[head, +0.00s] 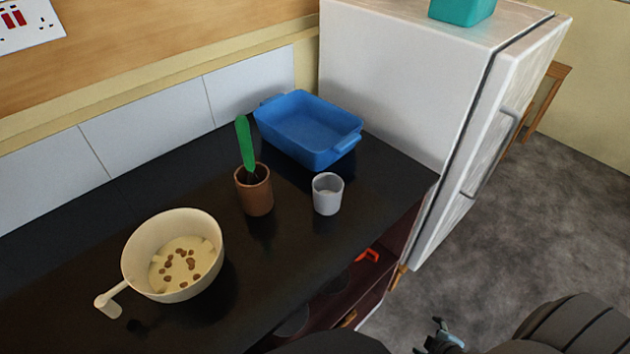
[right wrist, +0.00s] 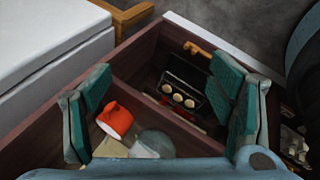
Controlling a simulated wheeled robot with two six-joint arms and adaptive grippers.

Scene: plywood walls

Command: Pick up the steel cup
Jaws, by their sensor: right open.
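The steel cup (head: 327,195) is a small light-grey cup standing upright on the dark counter, near its front edge in the head view. It is right of a brown pot and in front of a blue dish. My right gripper (right wrist: 162,108) is open in the right wrist view, with its green-padded fingers wide apart and nothing held between them. It is over an open drawer or compartment below the counter, away from the cup. Part of it shows at the bottom of the head view (head: 440,338). The cup is not in the right wrist view. My left gripper is not in view.
The brown pot (head: 254,197) holds a green-handled tool. A blue dish (head: 310,128) and a cream pan of food (head: 172,256) stand on the counter. A white fridge (head: 410,80) borders its right end. The open compartment holds a red mug (right wrist: 115,120) and a dark box (right wrist: 185,85).

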